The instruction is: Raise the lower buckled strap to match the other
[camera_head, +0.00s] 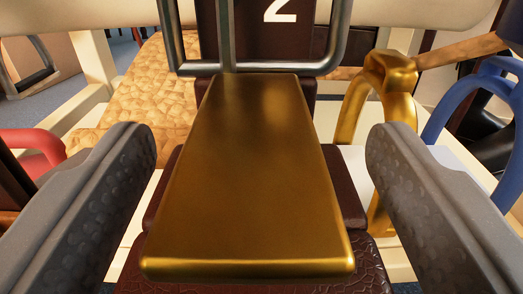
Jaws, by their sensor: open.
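My gripper (258,195) is open, with one grey, dimpled finger at each side of the picture. A gold, flat block-like piece (250,170) lies between the fingers, apart from both. It rests over a dark brown leather strap (160,213), which shows at its sides and below its near edge. Behind it is a grey metal buckle frame (340,40) with a dark strap part marked with a white 2 (280,10). The other buckled strap cannot be made out for certain.
A gold ring-shaped fitting (388,85) stands close behind the right finger. A blue loop (475,95) is at the far right and a red loop (38,145) at the left. A tan quilted pad (155,90) and cream rails (97,60) lie behind.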

